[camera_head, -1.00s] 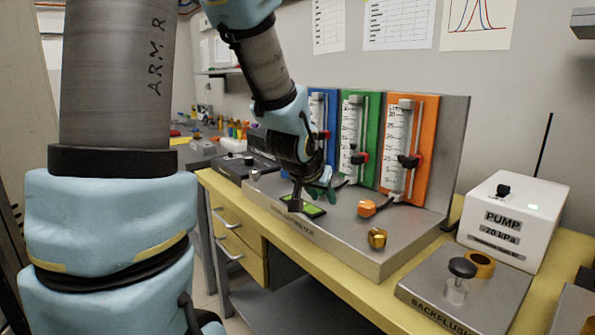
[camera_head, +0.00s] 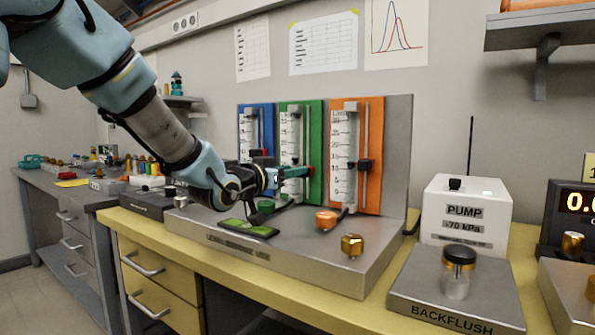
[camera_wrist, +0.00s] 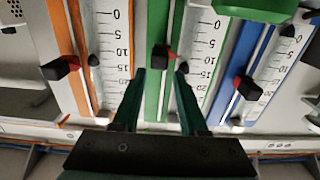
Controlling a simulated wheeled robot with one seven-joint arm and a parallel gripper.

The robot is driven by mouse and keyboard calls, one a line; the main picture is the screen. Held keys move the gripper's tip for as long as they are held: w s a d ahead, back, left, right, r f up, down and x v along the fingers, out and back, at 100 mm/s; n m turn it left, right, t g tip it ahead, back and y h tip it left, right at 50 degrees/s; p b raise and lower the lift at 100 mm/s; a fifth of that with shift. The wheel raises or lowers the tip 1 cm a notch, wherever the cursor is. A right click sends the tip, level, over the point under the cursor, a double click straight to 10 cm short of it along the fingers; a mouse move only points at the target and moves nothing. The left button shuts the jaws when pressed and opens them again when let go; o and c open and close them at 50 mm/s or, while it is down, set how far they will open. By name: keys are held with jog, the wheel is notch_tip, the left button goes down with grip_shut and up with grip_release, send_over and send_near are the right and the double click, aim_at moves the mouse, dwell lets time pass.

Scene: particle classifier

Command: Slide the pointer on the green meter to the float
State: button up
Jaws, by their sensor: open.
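The green meter (camera_head: 287,112) stands between a blue and an orange one; in the wrist view it appears upside down as the green panel (camera_wrist: 160,20). Its pointer, a black block with a red tip (camera_wrist: 160,57), sits on the rail beside the scale tube. The float, a small dark cone (camera_wrist: 183,68), is in the tube, close to the pointer's level. My gripper (camera_wrist: 160,72) is open, its teal fingers one on each side of the pointer in the picture; contact cannot be told. In the head view my gripper (camera_head: 296,172) is at the green meter and largely hides the pointer.
The orange meter (camera_head: 372,120) and blue meter (camera_head: 246,135) stand close on either side. An orange knob (camera_head: 327,218), a green knob (camera_head: 265,206) and a brass knob (camera_head: 351,245) rise from the metal base. The white pump box (camera_head: 468,210) stands right.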

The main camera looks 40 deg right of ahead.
jog(key=x, duration=0.5)
jog(key=shift+s+d, duration=0.1)
grip_shut()
dwell(1.3)
